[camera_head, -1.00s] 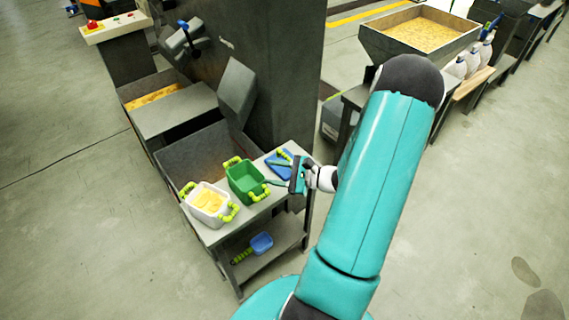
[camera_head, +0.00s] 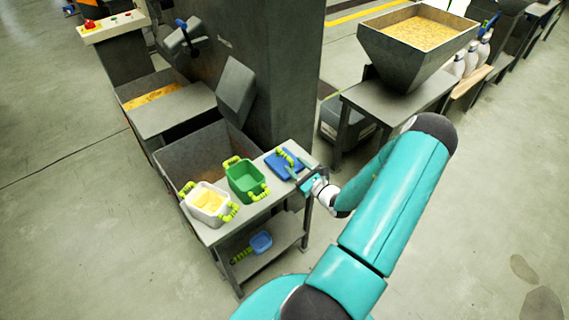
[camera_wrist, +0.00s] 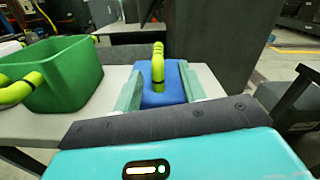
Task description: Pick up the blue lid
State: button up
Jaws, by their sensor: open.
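The blue lid (camera_head: 280,166) lies on the grey table top at its right end, with a yellow-green handle standing up from it. It also shows in the wrist view (camera_wrist: 175,88), with its handle upright. My gripper (camera_head: 298,172) is at the right edge of the table, beside the lid. In the wrist view my open gripper (camera_wrist: 163,92) has one finger to each side of the lid's near part. I cannot tell whether the fingers touch the lid. Nothing is held.
A green bin (camera_head: 243,182) with yellow-green handles stands left of the lid. A white bin (camera_head: 207,203) with yellow contents is further left. A blue scoop (camera_head: 261,242) lies on the lower shelf. A dark machine column (camera_head: 288,75) rises behind the table.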

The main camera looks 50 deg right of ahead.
aim_at(291, 161)
jog(key=shift+w+d+r, duration=0.1)
jog(key=shift+w+r, duration=0.05)
jog(key=shift+w, duration=1.25)
jog(key=shift+w+r, duration=0.15)
jog(key=shift+w, duration=1.2)
grip_shut()
